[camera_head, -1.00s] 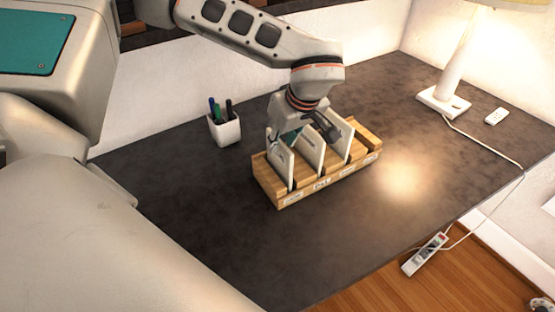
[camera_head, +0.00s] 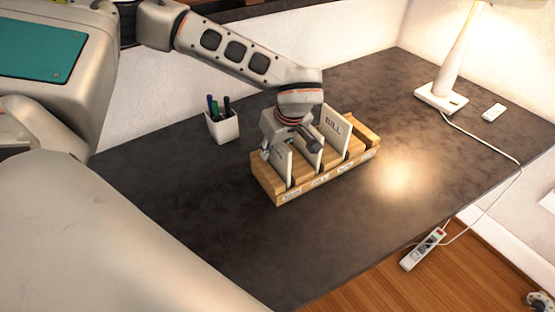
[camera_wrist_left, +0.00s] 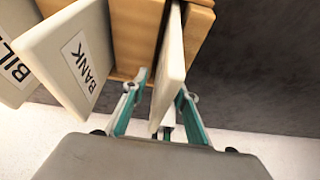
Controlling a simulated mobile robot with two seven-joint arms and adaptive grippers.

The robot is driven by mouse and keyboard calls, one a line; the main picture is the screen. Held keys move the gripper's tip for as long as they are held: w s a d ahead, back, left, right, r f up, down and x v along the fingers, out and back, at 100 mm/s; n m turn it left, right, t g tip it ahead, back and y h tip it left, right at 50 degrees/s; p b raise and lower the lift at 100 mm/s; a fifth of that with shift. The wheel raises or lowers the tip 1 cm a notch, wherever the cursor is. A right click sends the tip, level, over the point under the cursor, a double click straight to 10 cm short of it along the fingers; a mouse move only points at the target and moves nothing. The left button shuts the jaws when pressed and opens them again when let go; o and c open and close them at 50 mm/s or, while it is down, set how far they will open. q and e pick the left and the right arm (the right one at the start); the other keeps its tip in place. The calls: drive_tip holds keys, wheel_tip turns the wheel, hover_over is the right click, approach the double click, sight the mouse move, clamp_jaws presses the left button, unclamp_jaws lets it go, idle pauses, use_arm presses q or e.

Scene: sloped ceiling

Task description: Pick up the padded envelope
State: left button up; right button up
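A wooden sorter (camera_head: 266,181) stands on the dark desk and holds several upright cream panels or envelopes; I cannot tell which is the padded envelope. The leftmost panel (camera_head: 284,166) is partly covered by my left gripper (camera_head: 287,147). In the left wrist view this panel (camera_wrist_left: 171,70) stands between the teal fingers of my left gripper (camera_wrist_left: 161,92). The fingers are apart, with a visible gap on the panel's left side. A panel marked BANK (camera_wrist_left: 85,65) and one marked BILL (camera_wrist_left: 15,70) stand to its left there. My right gripper is not in view.
A white pen cup (camera_head: 222,127) stands behind the sorter to the left. A lamp (camera_head: 441,98) and a small white remote-like object (camera_head: 493,112) are at the back right. A power strip (camera_head: 423,249) lies beyond the desk's edge. The desk front is clear.

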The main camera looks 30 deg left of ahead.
use_arm(q)
drive_tip(key=shift+f, duration=0.2)
idle(0.5)
clamp_jaws()
